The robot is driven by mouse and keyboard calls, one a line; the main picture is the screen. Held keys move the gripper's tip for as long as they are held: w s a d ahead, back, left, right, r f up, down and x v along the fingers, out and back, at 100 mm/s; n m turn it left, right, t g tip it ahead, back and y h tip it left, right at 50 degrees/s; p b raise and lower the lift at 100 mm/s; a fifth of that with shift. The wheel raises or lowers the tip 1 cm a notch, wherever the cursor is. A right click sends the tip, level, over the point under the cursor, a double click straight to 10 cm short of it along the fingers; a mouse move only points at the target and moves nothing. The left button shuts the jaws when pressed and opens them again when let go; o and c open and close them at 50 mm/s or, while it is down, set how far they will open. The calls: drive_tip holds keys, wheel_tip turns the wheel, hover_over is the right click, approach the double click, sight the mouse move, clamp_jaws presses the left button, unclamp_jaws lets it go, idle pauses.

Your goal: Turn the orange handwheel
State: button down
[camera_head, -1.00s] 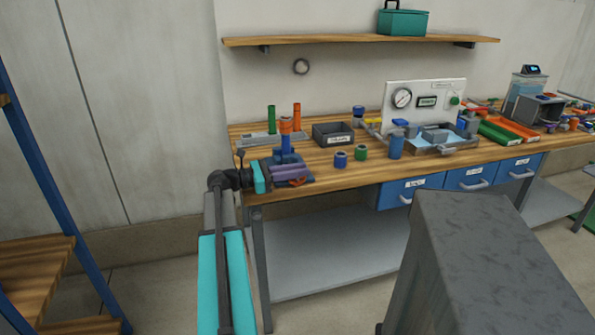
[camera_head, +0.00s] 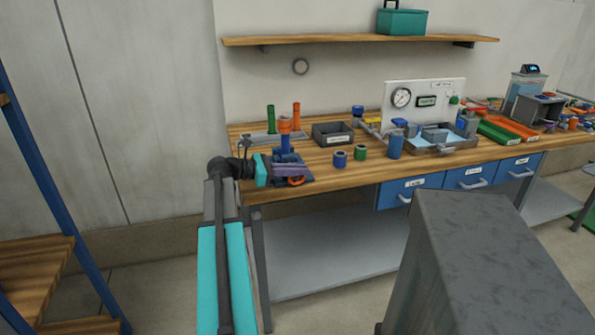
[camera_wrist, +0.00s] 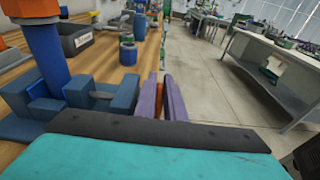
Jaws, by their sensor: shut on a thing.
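My gripper (camera_head: 291,174) reaches in from the left and is shut on the handwheel. In the wrist view, my gripper (camera_wrist: 161,98) has its two purple fingers close together, with a sliver of the orange handwheel (camera_wrist: 161,80) between them. The rest of the wheel is hidden. The blue assembly (camera_wrist: 55,75) stands close to the left of the fingers.
A rack with green and orange upright pieces (camera_head: 258,140) stands behind the assembly. A dark labelled bin (camera_head: 333,133) and small blue and green cylinders (camera_head: 350,157) sit to its right. In the wrist view, floor (camera_wrist: 215,90) lies open to the right.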

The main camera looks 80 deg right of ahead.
drive_tip(key=t, duration=0.1)
drive_tip(key=t+y+p, duration=0.1)
drive_tip(key=shift+s+d+r+t, duration=0.1)
drive_tip(key=shift+s+d+t, duration=0.05)
drive_tip(key=shift+s+t, duration=0.2)
drive_tip(key=t+y+p, duration=0.1)
drive_tip(key=p, duration=0.1)
drive_tip(key=t+y+p, duration=0.1)
drive_tip(key=t+p, duration=0.1)
drive_tip(key=shift+s+d+t, duration=0.15)
drive_tip(key=shift+s+t, duration=0.1)
drive_tip(key=shift+s, duration=0.05)
drive_tip(key=shift+s+f+t+y+p, duration=0.1)
drive_tip(key=shift+f+t+y+p, duration=0.35)
drive_tip(key=shift+t+p, duration=0.55)
drive_tip(key=shift+f, duration=0.2)
drive_tip(key=c, duration=2.1)
unclamp_jaws()
drive_tip(key=shift+r, duration=0.1)
